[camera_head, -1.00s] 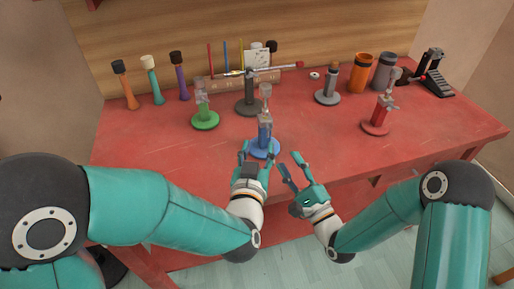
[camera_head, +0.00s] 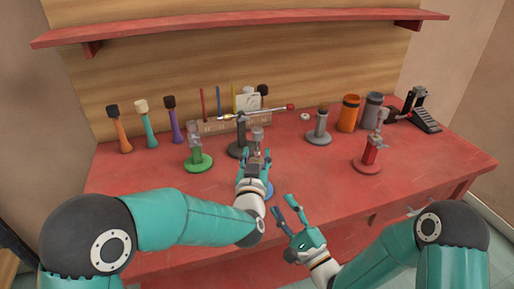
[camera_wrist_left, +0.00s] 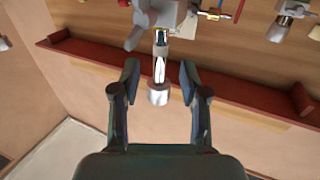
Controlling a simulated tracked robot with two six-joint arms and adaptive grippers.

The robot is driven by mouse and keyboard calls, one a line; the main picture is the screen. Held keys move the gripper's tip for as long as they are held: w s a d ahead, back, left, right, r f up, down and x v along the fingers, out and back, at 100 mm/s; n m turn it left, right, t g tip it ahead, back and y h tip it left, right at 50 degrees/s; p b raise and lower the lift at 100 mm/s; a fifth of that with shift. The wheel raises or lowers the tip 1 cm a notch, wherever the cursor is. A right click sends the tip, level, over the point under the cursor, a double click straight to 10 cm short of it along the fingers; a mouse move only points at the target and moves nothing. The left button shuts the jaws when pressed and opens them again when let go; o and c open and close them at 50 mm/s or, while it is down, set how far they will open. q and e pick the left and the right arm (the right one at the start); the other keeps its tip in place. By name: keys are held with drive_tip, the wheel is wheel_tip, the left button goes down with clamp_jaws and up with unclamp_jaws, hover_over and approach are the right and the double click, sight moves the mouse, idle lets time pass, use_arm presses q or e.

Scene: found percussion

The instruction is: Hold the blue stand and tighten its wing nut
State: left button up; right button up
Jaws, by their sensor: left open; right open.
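The blue stand stands near the front middle of the red table, mostly hidden behind my left gripper (camera_head: 254,160). Its blue base (camera_head: 269,190) shows at the gripper's right, and its metal upper post (camera_head: 257,137) rises above the fingers. My left gripper is open, with its fingers on either side of the stand; contact cannot be told. In the left wrist view, a shiny metal post (camera_wrist_left: 160,68) shows between the open fingers, apart from both. The wing nut cannot be made out clearly. My right gripper (camera_head: 282,207) is open and empty, low and right of the stand, near the table's front edge.
A green stand (camera_head: 198,163) is left of the blue one, a dark grey stand (camera_head: 240,146) just behind, a red stand (camera_head: 367,162) at right. Mallets (camera_head: 142,122) stand at left, cups (camera_head: 348,112) at back right.

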sight(257, 149)
use_arm(q)
drive_tip(key=shift+w+d, duration=0.2)
drive_tip(key=shift+w, duration=1.75)
drive_tip(key=shift+c, duration=0.2)
clamp_jaws()
